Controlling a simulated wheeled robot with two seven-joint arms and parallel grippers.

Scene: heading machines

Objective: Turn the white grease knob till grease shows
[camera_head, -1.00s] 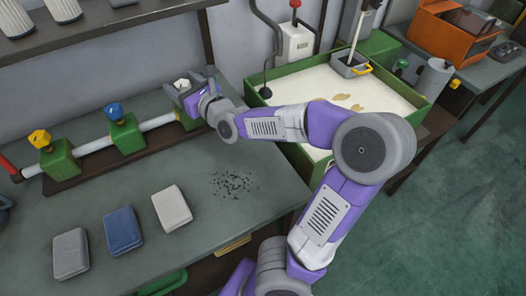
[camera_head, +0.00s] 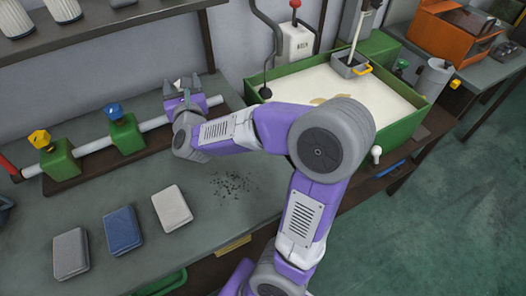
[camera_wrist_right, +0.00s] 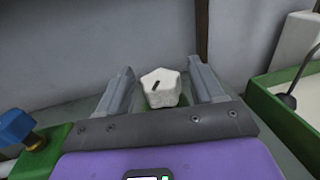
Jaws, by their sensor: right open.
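The white grease knob (camera_wrist_right: 160,88) shows in the right wrist view, a faceted cap with a dark slot mark. It sits between the two fingers of my right gripper (camera_wrist_right: 162,86), which are open with a gap on each side. In the head view my right gripper (camera_head: 184,84) is over the right end of the pipe, and the white knob is mostly hidden there. Most of the green block below the knob is hidden too. I see no grease at the knob. My left gripper is not in view.
On the same pipe (camera_head: 92,146) are a blue knob (camera_head: 114,111) and a yellow knob (camera_head: 40,139) on green blocks. Several pads lie on the bench front. A green tray (camera_head: 418,122) of pale liquid stands to the right.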

